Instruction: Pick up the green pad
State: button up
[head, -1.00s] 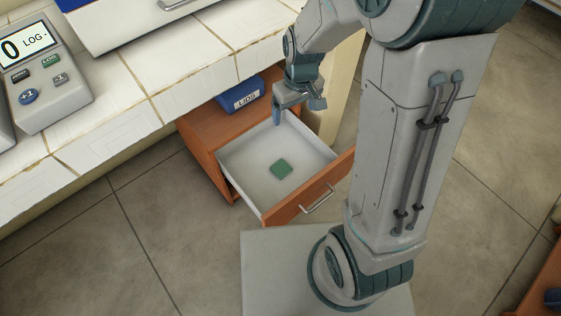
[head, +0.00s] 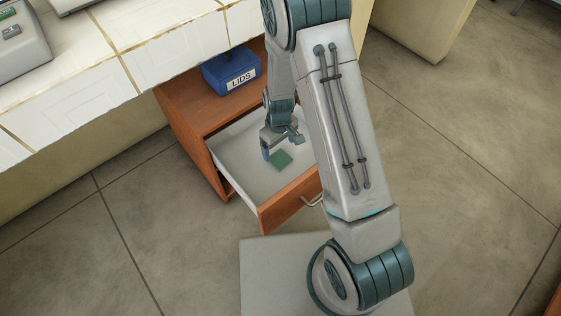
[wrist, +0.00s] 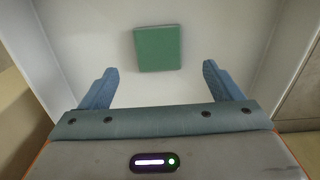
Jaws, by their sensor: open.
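The green pad (head: 281,160) lies flat on the floor of the open white-lined drawer (head: 243,180). In the wrist view the green pad (wrist: 158,48) is a square just beyond the fingertips, roughly centred between them. My gripper (head: 274,151) is over the drawer, close to the pad in the head view. The wrist view shows my gripper (wrist: 159,72) open, with its blue fingers apart and nothing between them. The exact height of the fingers above the drawer floor is hard to tell.
The drawer's wooden front (head: 288,203) and white side walls surround the pad. A blue LIDS box (head: 231,72) stands on the wooden cabinet behind the drawer. A white tiled bench (head: 165,42) runs above at the left. The rest of the drawer floor looks empty.

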aim_at(280, 158)
jog(key=shift+d+f+b, duration=0.15)
jog(key=shift+f+b, duration=1.35)
jog(key=shift+f, duration=1.6)
jog(key=shift+r, duration=0.1)
jog(key=c, duration=1)
